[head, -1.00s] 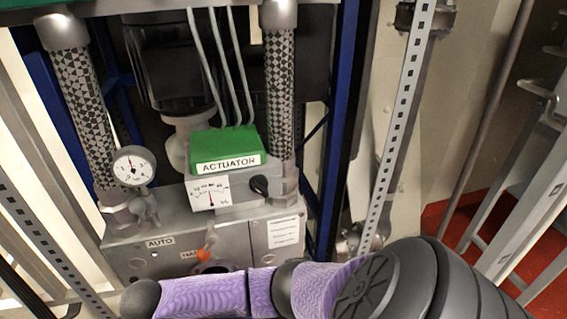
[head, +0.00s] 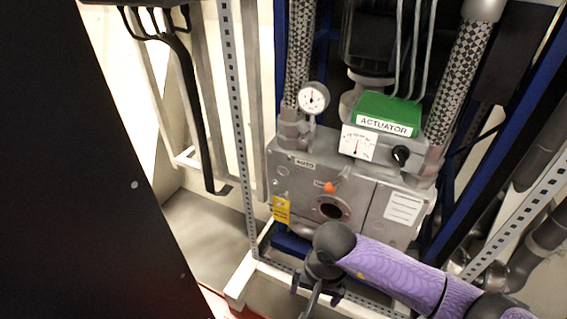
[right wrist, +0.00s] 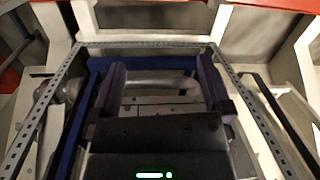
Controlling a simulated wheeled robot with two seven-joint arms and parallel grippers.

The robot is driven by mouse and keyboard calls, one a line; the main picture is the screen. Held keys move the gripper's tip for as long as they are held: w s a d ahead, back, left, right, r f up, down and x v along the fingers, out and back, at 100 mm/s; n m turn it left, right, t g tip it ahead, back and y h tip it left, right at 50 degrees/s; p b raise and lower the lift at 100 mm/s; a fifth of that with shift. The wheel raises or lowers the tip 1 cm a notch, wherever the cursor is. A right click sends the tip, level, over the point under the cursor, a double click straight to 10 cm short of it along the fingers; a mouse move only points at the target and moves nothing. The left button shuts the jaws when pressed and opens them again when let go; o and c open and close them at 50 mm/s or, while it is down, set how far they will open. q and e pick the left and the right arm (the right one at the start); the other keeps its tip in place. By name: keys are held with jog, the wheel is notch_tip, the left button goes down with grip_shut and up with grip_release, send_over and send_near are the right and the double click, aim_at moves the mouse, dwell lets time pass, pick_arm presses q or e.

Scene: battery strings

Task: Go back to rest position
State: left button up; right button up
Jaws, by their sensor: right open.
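My right arm (head: 395,270) comes in from the lower right in the head view, with purple sleeves and a dark joint in front of the grey machine's lower part. My right gripper (head: 318,296) hangs at the bottom of that view, below the machine. In the right wrist view the right gripper (right wrist: 162,85) shows two parted fingers with nothing between them. A pipe and the frame's lower part lie beyond the fingers. My left gripper is in neither view.
A perforated upright (head: 237,110) and a white floor frame (head: 240,277) stand close by. A large black panel (head: 80,180) fills the left.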

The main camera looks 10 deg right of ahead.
jog(key=s+a+f+m+y, duration=0.35)
jog(key=a+m+y, duration=0.55)
jog(key=m, duration=0.5)
jog(key=s+d+f+m+t+h, duration=0.3)
jog(key=d+f+m, duration=0.35)
jog(key=m, duration=1.05)
jog(key=s+d+f+m+t+h, duration=0.25)
jog(key=d+f+m+t, duration=0.4)
jog(key=m, duration=0.95)
jog(key=s+d+f+m+g+h, duration=0.1)
jog(key=s+f+m+g, duration=0.1)
jog(key=s+m, duration=0.3)
jog(key=s+d+f+m+g+h, duration=0.2)
jog(key=s+m, duration=0.4)
jog(key=s, duration=0.6)
jog(key=s+d+f+m+g+h, duration=0.2)
jog(key=s+f+m+g, duration=0.2)
jog(key=s, duration=0.4)
jog(key=shift+s+f+m+g+p, duration=0.25)
jog(key=shift+s+m+g+p, duration=0.1)
jog(key=shift+m+g, duration=0.65)
jog(key=shift+w, duration=0.1)
